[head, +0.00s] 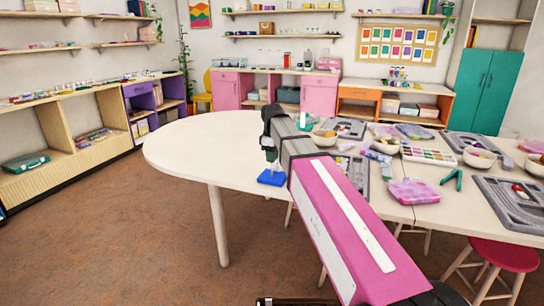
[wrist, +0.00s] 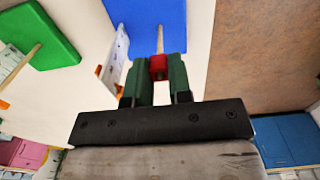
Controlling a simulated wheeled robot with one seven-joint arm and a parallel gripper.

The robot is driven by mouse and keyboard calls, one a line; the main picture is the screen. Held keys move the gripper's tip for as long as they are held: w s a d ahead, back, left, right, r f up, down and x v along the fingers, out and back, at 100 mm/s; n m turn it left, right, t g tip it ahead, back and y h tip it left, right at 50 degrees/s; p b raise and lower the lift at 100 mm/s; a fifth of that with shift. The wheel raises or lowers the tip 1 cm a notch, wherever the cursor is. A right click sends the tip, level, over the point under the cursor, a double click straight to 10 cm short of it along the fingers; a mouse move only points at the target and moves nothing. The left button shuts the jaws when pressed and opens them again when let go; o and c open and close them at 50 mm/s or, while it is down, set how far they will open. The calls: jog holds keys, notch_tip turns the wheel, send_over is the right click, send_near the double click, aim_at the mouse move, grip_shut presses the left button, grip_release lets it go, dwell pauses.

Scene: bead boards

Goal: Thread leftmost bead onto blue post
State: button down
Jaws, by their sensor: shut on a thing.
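My gripper (wrist: 158,72) has two dark green fingers shut on a small red bead (wrist: 158,62) in the wrist view. A pale wooden post (wrist: 160,40) rises from a blue base (wrist: 145,12) and meets the bead's edge in that picture. I cannot tell whether the bead is around the post's tip or only in line with it. In the head view the blue base (head: 271,178) lies at the table's near edge, just below my gripper (head: 270,154). The bead and post are not clear there.
A green base (wrist: 45,35) with a wooden post (wrist: 20,65) stands to the left in the wrist view. The white table (head: 195,150) is clear at its left end. Bowls, grey trays (head: 515,200) and a pink box (head: 414,191) crowd its right side.

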jog(key=c, duration=1)
grip_release()
jog(key=shift+o, duration=0.2)
notch_tip(320, 180, up, 11)
jog(key=shift+f, duration=0.1)
